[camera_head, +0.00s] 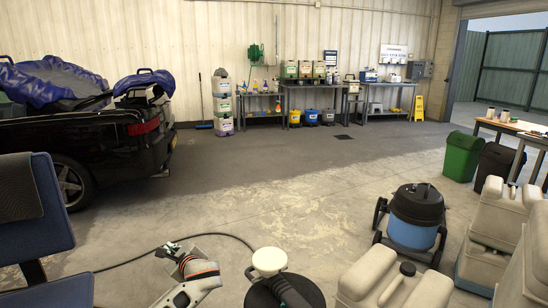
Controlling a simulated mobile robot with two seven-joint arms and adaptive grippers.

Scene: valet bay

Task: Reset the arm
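My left arm rises from the bottom edge, left of centre, in the head view. My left gripper (171,251) is small and dark at the end of this arm, above the concrete floor. Its fingers are too small and too overlapped to tell whether they are open or shut. I see no object clearly held in it. My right gripper is not in view.
A black car (110,140) with blue covers stands left, behind a blue chair (30,215). A blue-black vacuum (412,225) and beige canisters (490,232) stand right. Green bin (461,157) and workbench (388,86) are farther back. The middle floor is open, with a dark hose lying near my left gripper.

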